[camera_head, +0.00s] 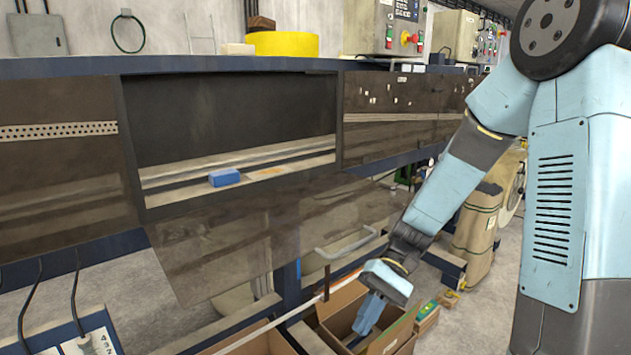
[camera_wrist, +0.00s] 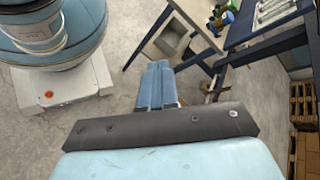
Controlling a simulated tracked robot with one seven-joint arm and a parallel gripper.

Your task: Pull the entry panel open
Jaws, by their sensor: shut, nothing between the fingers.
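The entry panel (camera_head: 240,240) is a brown, see-through sheet in the head view. It hangs tilted outward below a rectangular opening (camera_head: 230,120) in the machine's front, so the interior shows. A grey bar handle (camera_head: 345,246) sits at the panel's lower right. My gripper (camera_head: 368,318) is shut and empty, pointing down, below and to the right of the handle and apart from it. In the wrist view my gripper's blue fingers (camera_wrist: 156,84) are together with nothing between them. I cannot make out the panel in the wrist view.
A blue block (camera_head: 224,177) lies inside the opening. Cardboard boxes (camera_head: 400,330) stand below and around my gripper. Fixed brown panels (camera_head: 60,150) flank the opening. A blue-framed table (camera_wrist: 265,35) is at upper right in the wrist view, with bare floor left of the fingers.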

